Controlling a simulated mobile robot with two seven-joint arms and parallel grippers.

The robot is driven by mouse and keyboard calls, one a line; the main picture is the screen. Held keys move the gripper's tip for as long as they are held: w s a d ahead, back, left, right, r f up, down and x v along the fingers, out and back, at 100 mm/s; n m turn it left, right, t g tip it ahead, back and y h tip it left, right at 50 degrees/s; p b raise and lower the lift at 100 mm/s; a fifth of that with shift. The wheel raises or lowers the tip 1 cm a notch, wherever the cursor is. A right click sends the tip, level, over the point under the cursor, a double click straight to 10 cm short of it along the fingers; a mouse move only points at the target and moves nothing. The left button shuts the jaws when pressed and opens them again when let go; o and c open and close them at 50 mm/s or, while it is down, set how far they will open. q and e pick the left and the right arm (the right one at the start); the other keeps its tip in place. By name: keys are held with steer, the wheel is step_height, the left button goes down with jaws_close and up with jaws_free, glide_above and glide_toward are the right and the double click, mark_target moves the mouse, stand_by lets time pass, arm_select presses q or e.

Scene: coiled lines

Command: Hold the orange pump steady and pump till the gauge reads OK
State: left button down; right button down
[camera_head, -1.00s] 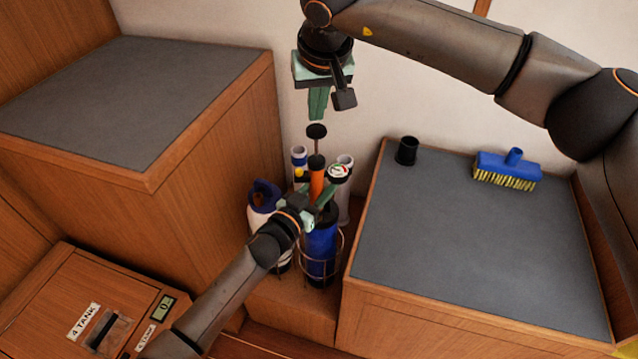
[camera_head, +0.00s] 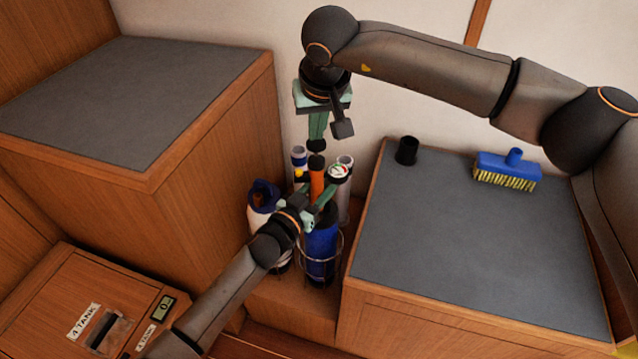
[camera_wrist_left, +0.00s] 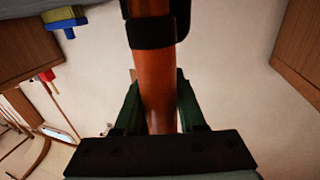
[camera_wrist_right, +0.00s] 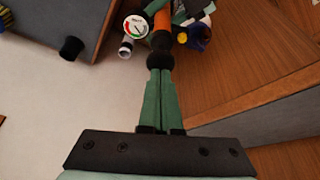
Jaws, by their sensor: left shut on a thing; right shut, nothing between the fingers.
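The orange pump (camera_head: 316,182) stands upright among bottles in a rack. My left gripper (camera_head: 308,216) is shut on its orange barrel, which shows between the green fingers in the left wrist view (camera_wrist_left: 157,100). My right gripper (camera_head: 317,137) is shut and empty, pointing down with its fingertips at the pump's black knob (camera_head: 316,146). The knob also shows at the fingertips in the right wrist view (camera_wrist_right: 159,74). It sits low, close to the barrel top, with the rod hidden. The round gauge (camera_head: 338,171) has a white face with red and green; I cannot read its needle surely.
A blue bottle (camera_head: 320,250) and a white bottle with a blue top (camera_head: 262,198) stand by the pump. A grey-topped counter at right (camera_head: 450,250) holds a black cup (camera_head: 407,150) and a blue brush (camera_head: 508,165). A wooden cabinet (camera_head: 215,170) rises at left.

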steer(key=shift+f, duration=1)
steer(key=shift+r, duration=3.1)
steer(key=shift+f, duration=0.1)
steer(key=shift+f, duration=3.05)
steer(key=shift+r, duration=3.1)
steer(key=shift+r, duration=0.15)
step_height(320, 180, up, 5)
steer(key=shift+f, duration=0.1)
